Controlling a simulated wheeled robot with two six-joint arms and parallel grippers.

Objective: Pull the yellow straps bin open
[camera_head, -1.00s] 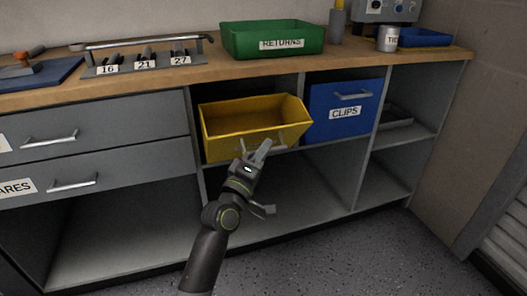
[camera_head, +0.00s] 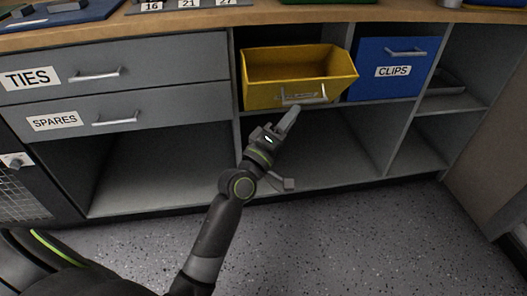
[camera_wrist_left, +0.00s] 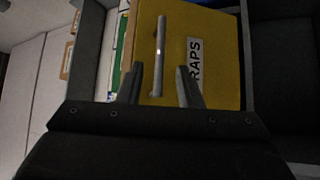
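The yellow straps bin (camera_head: 290,92) is tipped outward from its bay under the worktop, its open top showing and its inside looking empty. Its metal handle (camera_head: 303,98) is on the sloping front. My left gripper (camera_head: 291,117) is just below and in front of that handle. In the left wrist view, the two fingers (camera_wrist_left: 160,82) stand apart, with the lower part of the handle (camera_wrist_left: 160,45) showing between them. Whether they touch it I cannot tell. The label on the yellow front (camera_wrist_left: 215,80) is partly cut off, reading "RAPS". My right gripper is not in view.
The blue CLIPS bin (camera_head: 394,82) sits right of the yellow bin. Grey drawers marked TIES (camera_head: 150,72) and SPARES (camera_head: 160,112) are at the left. The open shelf space below the yellow bin is empty, and the speckled floor (camera_head: 370,240) in front is clear.

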